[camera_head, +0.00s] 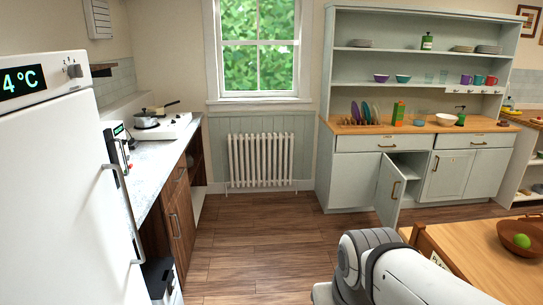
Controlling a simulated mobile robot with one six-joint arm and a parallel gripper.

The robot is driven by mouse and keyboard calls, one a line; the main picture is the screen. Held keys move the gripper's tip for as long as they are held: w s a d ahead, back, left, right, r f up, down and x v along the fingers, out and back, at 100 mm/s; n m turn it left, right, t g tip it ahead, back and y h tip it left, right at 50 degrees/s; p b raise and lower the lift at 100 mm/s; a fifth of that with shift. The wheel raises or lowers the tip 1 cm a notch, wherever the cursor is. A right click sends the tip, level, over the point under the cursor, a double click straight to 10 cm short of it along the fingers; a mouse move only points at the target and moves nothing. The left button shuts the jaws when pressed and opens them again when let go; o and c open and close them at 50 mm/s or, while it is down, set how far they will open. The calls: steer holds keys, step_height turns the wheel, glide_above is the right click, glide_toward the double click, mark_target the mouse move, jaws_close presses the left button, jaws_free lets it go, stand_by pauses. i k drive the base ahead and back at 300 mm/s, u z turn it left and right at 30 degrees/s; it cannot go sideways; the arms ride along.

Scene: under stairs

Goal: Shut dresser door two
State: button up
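The pale green dresser (365,145) stands against the back wall at the right. One of its lower doors (389,190) stands open, swung out into the room, with a brass handle (395,189) on its face. A shelf and part of the inside show to the right of this door. The other lower doors, such as the one to the right (446,176), look shut. No door carries a readable number. Part of my arm is at the bottom, in front of the dresser and apart from it. My gripper is outside the picture.
A wooden table (460,245) with a brown bowl (518,240) holding a green fruit is at the lower right, near the open door. A white fridge (60,200) and a counter (150,165) line the left. The wooden floor (265,235) in the middle is clear.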

mark_target(391, 184)
steer(key=z, duration=0.05)
steer(key=i, duration=2.8)
steer(key=z, duration=1.35)
steer(key=i, duration=1.1)
steer(key=u, duration=0.6)
